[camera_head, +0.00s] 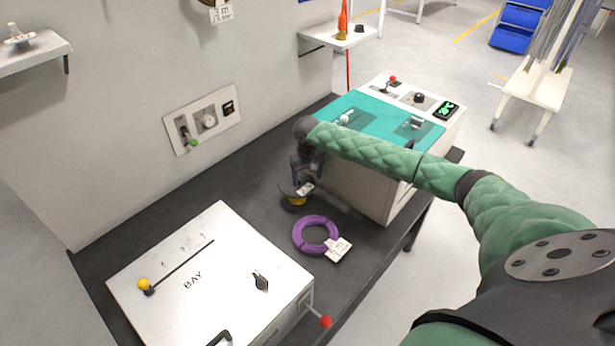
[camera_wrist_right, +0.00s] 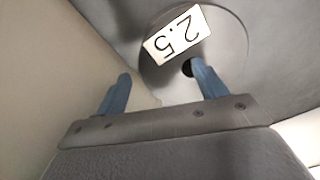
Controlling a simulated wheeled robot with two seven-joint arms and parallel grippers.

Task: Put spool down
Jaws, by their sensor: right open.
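The spool (camera_head: 286,187) stands on the dark bench beside the white cabinet, with a dark flange, some yellow below it and a white tag. In the right wrist view its grey round flange (camera_wrist_right: 222,45) carries a label reading 2.5 and has a dark centre hole. My right gripper (camera_head: 304,172) is above the spool and hides part of it. Its two blue fingers (camera_wrist_right: 161,72) are spread apart. One fingertip overlaps the dark hole in the picture; I cannot tell whether it touches. My left gripper is not in view.
A purple cable coil (camera_head: 301,238) with a white tag lies on the bench (camera_head: 262,226) close to the spool. The white BAY box (camera_head: 215,262), with a red-knobbed lever, is at front left. The teal-topped cabinet (camera_head: 345,183) stands close on the right. A wall panel (camera_head: 181,118) is behind.

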